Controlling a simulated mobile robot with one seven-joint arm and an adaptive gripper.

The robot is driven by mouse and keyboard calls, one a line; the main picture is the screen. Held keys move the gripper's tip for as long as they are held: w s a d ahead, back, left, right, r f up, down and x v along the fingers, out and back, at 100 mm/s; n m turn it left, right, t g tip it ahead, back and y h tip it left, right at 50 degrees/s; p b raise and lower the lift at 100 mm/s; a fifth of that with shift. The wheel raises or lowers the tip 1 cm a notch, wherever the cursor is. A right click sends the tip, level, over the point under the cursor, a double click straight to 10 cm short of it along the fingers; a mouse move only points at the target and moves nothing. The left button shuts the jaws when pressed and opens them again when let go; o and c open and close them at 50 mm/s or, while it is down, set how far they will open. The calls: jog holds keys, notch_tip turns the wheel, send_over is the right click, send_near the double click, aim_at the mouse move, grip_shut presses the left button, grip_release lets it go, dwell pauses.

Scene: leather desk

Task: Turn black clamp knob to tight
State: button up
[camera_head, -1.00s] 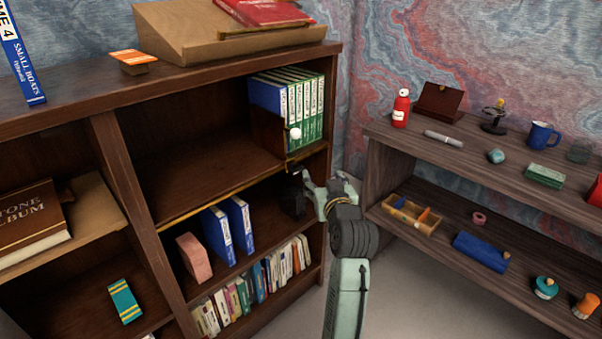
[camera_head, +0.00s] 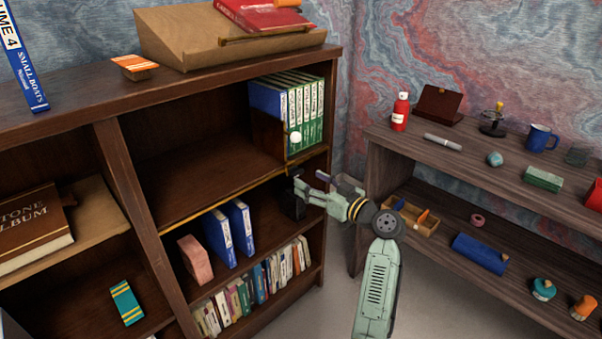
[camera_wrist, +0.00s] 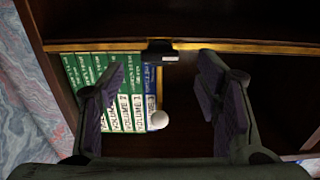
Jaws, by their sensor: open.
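The black clamp (camera_wrist: 159,52) sits on the brass rail (camera_wrist: 235,47) of the shelf edge in the wrist view. It shows as a small dark block, and I cannot make out a separate knob or its setting. My gripper (camera_wrist: 162,78) is open and empty. Its two dark fingers stand to either side of the clamp's line, apart from it, with the clamp beyond the tips between them.
A white ball-shaped knob (camera_wrist: 160,119) and green volumes (camera_wrist: 112,95) are close to the fingers in the wrist view. Blue binders (camera_head: 229,230) stand on the shelf below. A side shelf (camera_head: 470,178) with several small objects is at right. Bare floor lies between.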

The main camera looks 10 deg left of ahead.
aim_at(299, 174)
jog(key=shift+p+x, duration=0.4)
jog(key=shift+x, duration=2)
jog(key=c, duration=1.2)
jog(key=shift+o, duration=0.2)
